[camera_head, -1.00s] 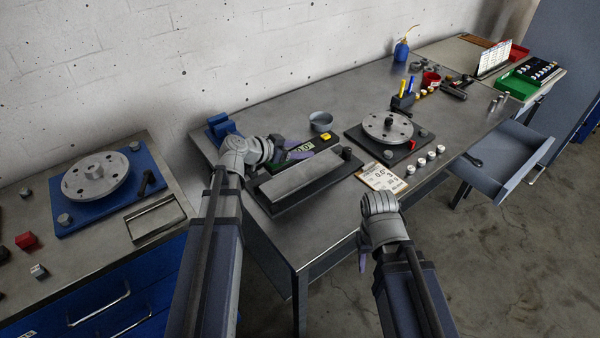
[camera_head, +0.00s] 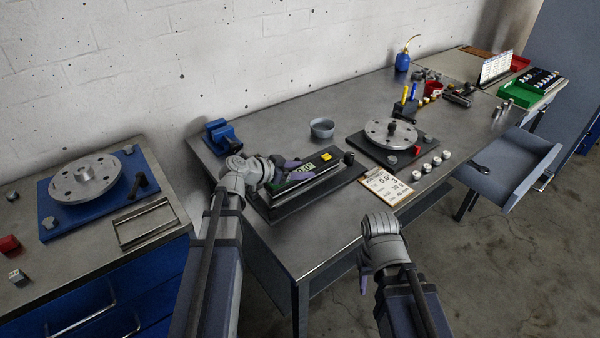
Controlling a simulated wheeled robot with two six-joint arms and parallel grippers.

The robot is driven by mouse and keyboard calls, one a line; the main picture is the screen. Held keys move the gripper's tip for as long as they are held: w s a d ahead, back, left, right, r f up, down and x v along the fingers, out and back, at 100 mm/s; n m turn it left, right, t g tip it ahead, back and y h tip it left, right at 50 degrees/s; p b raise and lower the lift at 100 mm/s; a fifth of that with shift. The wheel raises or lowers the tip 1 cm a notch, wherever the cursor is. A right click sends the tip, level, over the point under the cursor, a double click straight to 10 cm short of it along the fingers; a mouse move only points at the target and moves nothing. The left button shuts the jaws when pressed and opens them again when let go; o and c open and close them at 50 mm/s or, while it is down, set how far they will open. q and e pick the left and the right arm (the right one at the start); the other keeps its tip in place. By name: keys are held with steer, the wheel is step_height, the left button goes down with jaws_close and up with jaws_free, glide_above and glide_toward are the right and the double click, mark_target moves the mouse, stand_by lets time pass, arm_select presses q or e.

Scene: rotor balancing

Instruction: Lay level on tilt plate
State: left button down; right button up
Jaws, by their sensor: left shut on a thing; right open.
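The level (camera_head: 325,162) is a dark bar with a green display and a yellow patch. My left gripper (camera_head: 290,174) is shut on it. The level is over the tilt plate (camera_head: 312,188), lengthwise along it, and hides much of its top. I cannot tell whether it touches the plate. The tilt plate sits on a black base with a dark knob (camera_head: 349,158) at its right end. My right gripper (camera_head: 364,276) is open and empty, in front of the table's front edge, away from the plate.
A blue vise (camera_head: 221,136) and a grey bowl (camera_head: 322,128) stand behind the plate. To its right are a clipboard (camera_head: 384,187) and a rotor (camera_head: 391,133) on a black stand. A drawer (camera_head: 510,165) is open at right. A blue fixture (camera_head: 88,188) stands on the left bench.

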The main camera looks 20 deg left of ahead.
arm_select(q)
steer(key=shift+f, duration=0.15)
steer(key=shift+c, duration=0.9)
jaws_free()
steer(key=shift+r, duration=0.25)
steer(key=p+v, duration=0.5)
steer(key=v, duration=0.6)
steer(key=shift+s+a, duration=0.1)
steer(key=shift+s+a+r, duration=0.1)
steer(key=shift+s+a, duration=0.15)
